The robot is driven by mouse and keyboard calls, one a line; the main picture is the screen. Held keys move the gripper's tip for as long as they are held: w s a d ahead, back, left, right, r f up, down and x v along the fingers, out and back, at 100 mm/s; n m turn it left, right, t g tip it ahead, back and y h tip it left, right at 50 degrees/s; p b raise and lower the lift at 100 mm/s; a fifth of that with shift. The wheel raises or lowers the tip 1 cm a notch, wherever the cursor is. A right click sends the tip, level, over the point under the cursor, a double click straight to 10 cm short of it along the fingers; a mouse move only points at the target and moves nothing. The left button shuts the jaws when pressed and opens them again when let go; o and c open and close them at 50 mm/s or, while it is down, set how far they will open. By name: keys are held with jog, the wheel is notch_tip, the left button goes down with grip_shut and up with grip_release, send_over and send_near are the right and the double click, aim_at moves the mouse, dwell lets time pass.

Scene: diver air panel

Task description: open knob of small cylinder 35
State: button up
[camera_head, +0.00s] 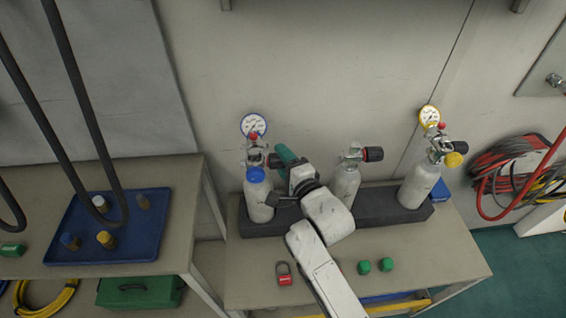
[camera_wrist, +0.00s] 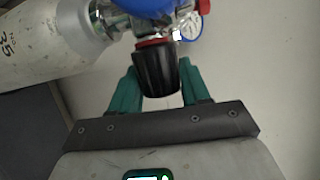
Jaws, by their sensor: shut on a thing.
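The small white cylinder (camera_head: 258,205) stands at the left of the rack and has a blue band at its neck. In the wrist view the cylinder (camera_wrist: 50,40) lies across the upper left, with "35" on its side. Its black ribbed knob (camera_wrist: 155,70) with a red ring sits on the metal valve (camera_wrist: 160,28). My gripper (camera_wrist: 160,82) has its green fingers on both sides of the knob and is shut on it. In the head view my gripper (camera_head: 285,158) reaches the valve from the right, and the arm partly hides the knob.
A middle cylinder (camera_head: 343,186) and a right cylinder (camera_head: 417,184) stand in the dark rack (camera_head: 385,208). A blue tray (camera_head: 120,245) is on the left table.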

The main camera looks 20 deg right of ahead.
jog(key=f+t+b, duration=0.1)
jog(key=b, duration=0.3)
jog(key=shift+f, duration=0.1)
jog(key=n+t+b, duration=0.1)
jog(key=b, duration=0.4)
jog(key=shift+t, duration=0.3)
jog(key=n+t+b, duration=0.1)
jog(key=b, duration=0.3)
jog(key=shift+r+y, duration=0.2)
jog(key=shift+y, duration=0.2)
jog(key=shift+d+n+t+b, duration=0.15)
jog(key=shift+n+t+b, duration=0.15)
jog(key=shift+t+b, duration=0.7)
jog(key=n+t+y+b, duration=0.2)
jog(key=n+y+b, duration=0.1)
jog(key=b, duration=0.6)
jog(key=shift+f+n+t+b, duration=0.15)
jog(key=shift+n+t+b, duration=0.15)
jog(key=shift+t, duration=0.1)
jog(key=n+y+b, duration=0.1)
jog(key=b, duration=0.1)
jog(key=n+t+y+b, duration=0.1)
jog(key=b, duration=0.1)
jog(key=shift+r+y, duration=0.25)
jog(key=shift+y, duration=0.15)
jog(key=shift+r+n+y, duration=0.1)
jog(key=shift+n+y, duration=0.2)
jog(key=shift+n, duration=0.1)
jog(key=o, duration=1)
jog(key=shift+r, duration=0.1)
